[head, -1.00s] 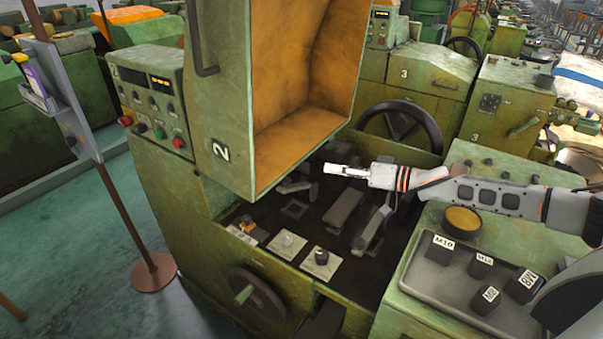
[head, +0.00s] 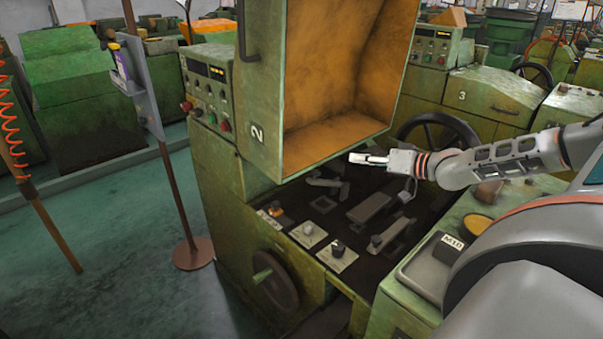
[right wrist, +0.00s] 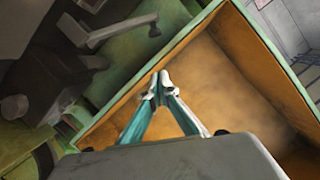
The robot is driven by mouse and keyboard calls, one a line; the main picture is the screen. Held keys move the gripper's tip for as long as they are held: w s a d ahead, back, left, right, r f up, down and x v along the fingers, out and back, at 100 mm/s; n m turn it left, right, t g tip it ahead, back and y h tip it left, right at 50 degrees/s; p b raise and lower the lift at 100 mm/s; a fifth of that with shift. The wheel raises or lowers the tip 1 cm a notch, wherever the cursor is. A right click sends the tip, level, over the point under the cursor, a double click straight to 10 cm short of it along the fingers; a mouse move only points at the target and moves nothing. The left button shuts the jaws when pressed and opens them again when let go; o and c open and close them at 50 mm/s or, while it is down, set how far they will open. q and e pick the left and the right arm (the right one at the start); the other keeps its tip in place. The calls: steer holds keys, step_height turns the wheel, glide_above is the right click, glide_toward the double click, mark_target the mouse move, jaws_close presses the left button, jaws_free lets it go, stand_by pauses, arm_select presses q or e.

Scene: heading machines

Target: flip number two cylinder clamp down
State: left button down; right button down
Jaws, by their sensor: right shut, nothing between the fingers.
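The number two machine (head: 257,134) has its orange-lined cover raised over a dark work bay. In the bay a grey lever-like clamp arm (head: 328,183) stands at the back left, with a longer grey bar (head: 370,207) and another grey piece (head: 390,236) to its right. I cannot tell for certain which is the cylinder clamp. My right gripper (head: 370,159) is shut and empty, above the bay and right of the back arm, apart from it. In the right wrist view my fingertips (right wrist: 160,80) meet in front of the orange lining; a grey arm (right wrist: 118,30) shows at upper left. My left gripper is out of view.
The raised cover (head: 330,134) hangs close above my right gripper. Knobs on plates (head: 308,232) and a handwheel (head: 275,280) are at the machine's front. A tray (head: 425,272) with a block marked M10 is at right. A thin stand (head: 178,190) is at left.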

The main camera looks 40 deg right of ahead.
steer(key=w+a+f+p, duration=0.2)
steer(key=w+a+f, duration=0.2)
steer(key=w, duration=0.5)
steer(key=shift+w+a+f, duration=0.15)
steer(key=shift+f, duration=0.75)
